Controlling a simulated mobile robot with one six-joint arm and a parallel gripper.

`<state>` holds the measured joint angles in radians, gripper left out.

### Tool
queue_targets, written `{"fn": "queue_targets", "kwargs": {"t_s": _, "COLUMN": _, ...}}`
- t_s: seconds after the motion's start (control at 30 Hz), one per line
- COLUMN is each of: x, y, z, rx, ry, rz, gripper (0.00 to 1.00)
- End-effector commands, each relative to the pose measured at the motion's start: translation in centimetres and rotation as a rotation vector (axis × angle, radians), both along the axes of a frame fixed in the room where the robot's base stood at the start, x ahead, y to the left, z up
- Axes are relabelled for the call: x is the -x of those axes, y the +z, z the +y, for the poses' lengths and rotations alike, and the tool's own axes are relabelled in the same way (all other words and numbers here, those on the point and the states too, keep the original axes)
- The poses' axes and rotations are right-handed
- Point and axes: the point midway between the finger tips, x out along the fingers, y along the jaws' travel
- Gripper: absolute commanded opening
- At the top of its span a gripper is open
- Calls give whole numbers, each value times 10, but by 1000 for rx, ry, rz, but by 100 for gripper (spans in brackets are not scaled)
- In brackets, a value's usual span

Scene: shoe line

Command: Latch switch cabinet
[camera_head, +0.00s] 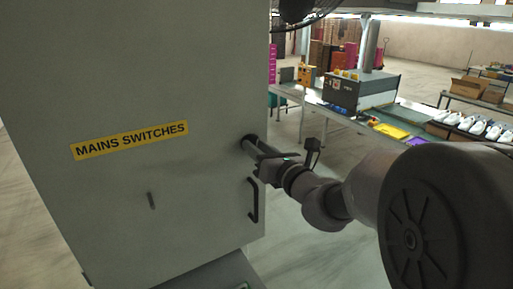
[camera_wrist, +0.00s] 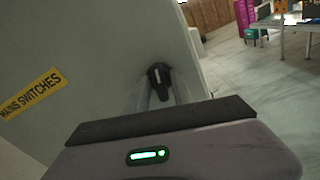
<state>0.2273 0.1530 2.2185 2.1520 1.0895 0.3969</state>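The switch cabinet (camera_head: 150,80) is a tall pale grey box with a yellow MAINS SWITCHES label (camera_head: 130,140). Its front looks flush, but I cannot tell whether the door is fully seated. A black rotary latch knob (camera_wrist: 160,76) with a white line sits near the door's right edge. The line runs roughly upright in the wrist view. My gripper (camera_head: 250,145) reaches in from the right at the knob, which is mostly hidden in the head view. In the wrist view, pale fingers lie on either side of the knob; whether they touch it is unclear.
A black bar handle (camera_head: 253,200) is fixed on the door below the knob. Behind on the right are a bench with a grey machine (camera_head: 360,88), a row of white shoes (camera_head: 475,123) and cardboard boxes (camera_head: 475,88).

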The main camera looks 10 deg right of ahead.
Motion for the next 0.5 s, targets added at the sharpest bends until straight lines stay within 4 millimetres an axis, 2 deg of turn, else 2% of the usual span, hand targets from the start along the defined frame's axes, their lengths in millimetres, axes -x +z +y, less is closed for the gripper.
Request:
{"fn": "queue_targets", "kwargs": {"t_s": 0.3, "x": 0, "y": -4, "z": 1, "rx": 211, "ry": 0, "rz": -72, "gripper": 0}}
{"fn": "queue_targets", "kwargs": {"t_s": 0.5, "x": 0, "y": 1, "z": 1, "rx": 234, "ry": 0, "rz": -77, "gripper": 0}}
